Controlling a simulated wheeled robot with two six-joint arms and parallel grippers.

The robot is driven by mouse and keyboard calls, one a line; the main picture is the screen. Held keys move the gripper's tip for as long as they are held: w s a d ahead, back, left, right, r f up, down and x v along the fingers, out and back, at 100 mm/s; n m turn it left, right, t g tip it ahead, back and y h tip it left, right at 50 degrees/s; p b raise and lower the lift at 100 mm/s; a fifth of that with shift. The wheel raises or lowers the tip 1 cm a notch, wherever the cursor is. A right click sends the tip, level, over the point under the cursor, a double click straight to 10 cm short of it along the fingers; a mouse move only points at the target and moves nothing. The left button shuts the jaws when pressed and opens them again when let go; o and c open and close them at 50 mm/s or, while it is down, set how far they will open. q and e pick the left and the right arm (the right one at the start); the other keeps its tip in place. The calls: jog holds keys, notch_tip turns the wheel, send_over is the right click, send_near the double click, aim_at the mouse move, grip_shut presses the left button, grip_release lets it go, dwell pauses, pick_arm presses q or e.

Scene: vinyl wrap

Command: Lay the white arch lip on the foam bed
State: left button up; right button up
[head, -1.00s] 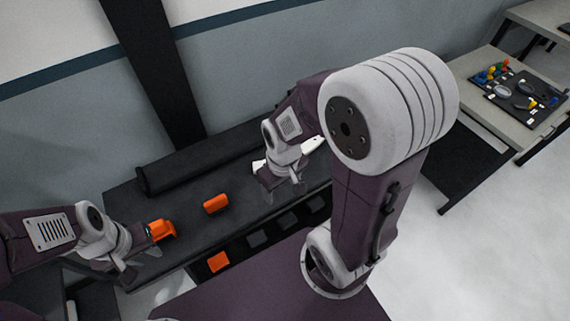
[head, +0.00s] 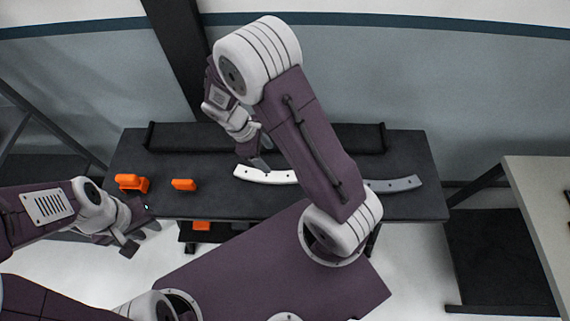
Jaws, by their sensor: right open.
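The white arch lip (head: 264,176) is a slightly curved white strip lying on the dark bench, its right end hidden behind my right arm. My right gripper (head: 256,163) is open just above the lip's left part, and I cannot tell whether it touches it. A long black padded piece (head: 190,137) with raised ends lies along the back of the bench, behind the lip; it may be the foam bed, but I cannot tell for sure. My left gripper (head: 141,237) hangs in front of the bench's left front edge, its fingers apart and empty.
An orange tool (head: 131,183) and an orange block (head: 184,185) lie on the bench (head: 225,204) at the left. A grey curved strip (head: 395,185) lies at the right. Another orange piece (head: 201,226) sits below the front edge. A side table (head: 540,200) stands right.

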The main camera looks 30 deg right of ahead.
aim_at(277, 176)
jog(key=shift+s+a+f, duration=0.15)
jog(key=shift+s+a, duration=0.05)
jog(key=shift+s, duration=0.25)
jog(key=shift+a+f+g+p, duration=0.15)
jog(key=shift+a+g+p, duration=0.15)
jog(key=shift+a, duration=0.5)
jog(key=shift+f, duration=0.3)
jog(key=d+f, duration=0.1)
jog(key=s+d+f, duration=0.1)
jog(key=f, duration=0.1)
jog(key=shift+s+f, duration=0.1)
jog(key=shift+f, duration=0.35)
jog(key=x, duration=0.4)
jog(key=shift+d+f, duration=0.1)
pick_arm(q)
jog(key=shift+w+a+r, duration=0.15)
jog(key=shift+a+r, duration=0.3)
pick_arm(e)
grip_shut()
